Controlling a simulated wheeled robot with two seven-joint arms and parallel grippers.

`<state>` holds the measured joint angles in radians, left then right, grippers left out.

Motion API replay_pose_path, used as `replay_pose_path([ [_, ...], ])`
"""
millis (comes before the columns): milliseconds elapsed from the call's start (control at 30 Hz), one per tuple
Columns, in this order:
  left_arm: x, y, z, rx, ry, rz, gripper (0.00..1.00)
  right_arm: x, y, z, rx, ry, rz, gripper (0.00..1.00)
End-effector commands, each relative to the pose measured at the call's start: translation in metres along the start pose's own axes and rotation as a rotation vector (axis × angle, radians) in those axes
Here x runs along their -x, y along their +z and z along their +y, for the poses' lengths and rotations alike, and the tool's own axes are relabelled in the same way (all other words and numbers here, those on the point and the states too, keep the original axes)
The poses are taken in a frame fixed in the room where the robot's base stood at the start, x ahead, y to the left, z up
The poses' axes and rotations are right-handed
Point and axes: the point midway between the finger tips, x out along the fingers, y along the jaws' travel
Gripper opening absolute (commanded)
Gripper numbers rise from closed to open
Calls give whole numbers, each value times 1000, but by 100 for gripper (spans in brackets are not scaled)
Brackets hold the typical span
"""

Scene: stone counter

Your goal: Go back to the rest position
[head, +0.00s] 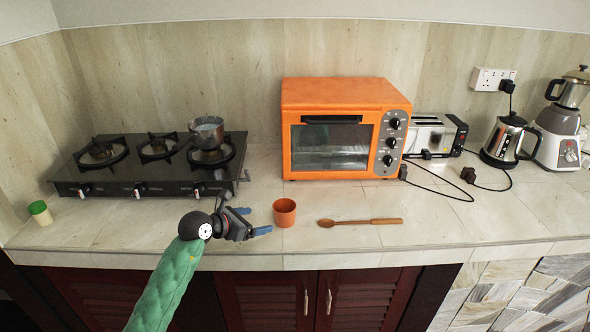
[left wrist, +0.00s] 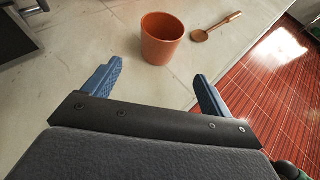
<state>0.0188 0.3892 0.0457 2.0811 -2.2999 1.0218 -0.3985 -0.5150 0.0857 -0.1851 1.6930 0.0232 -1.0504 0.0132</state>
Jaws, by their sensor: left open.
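My left gripper (head: 256,221) is over the front of the counter, between the stove and an orange cup. Its blue fingers are spread and nothing is between them; it also shows open in the left wrist view (left wrist: 158,92). The orange cup (head: 284,213) stands upright on the counter, just right of the fingertips. In the left wrist view the cup (left wrist: 161,40) stands beyond the fingers, apart from them. My right gripper is in neither view.
A wooden spoon (head: 360,222) lies right of the cup. A black gas stove (head: 120,187) with a metal pot (head: 207,132) is at left. An orange oven (head: 345,95), toaster (head: 432,134), kettle (head: 505,143) and blender (head: 560,137) line the back. A green-lidded jar (head: 40,212) stands far left.

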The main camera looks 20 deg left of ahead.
Motion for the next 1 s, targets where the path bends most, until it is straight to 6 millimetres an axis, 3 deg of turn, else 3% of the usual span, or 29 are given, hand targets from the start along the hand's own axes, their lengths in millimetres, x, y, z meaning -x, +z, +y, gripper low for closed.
replay_pose_path([
  [167, 0, 8, -13, 42, -28, -68, 84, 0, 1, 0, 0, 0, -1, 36],
  [333, 11, 34, -50, 221, -114, -301, 84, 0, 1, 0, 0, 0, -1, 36],
  [500, 40, 64, -76, 506, -191, -576, 84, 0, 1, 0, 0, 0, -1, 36],
  [633, 66, 74, -79, 761, -219, -763, 84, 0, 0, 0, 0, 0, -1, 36],
  [833, 102, 62, -67, 1203, -199, -993, 84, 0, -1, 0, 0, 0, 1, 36],
  [1000, 122, 23, -53, 1608, -111, -1125, 84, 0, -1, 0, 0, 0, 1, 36],
])
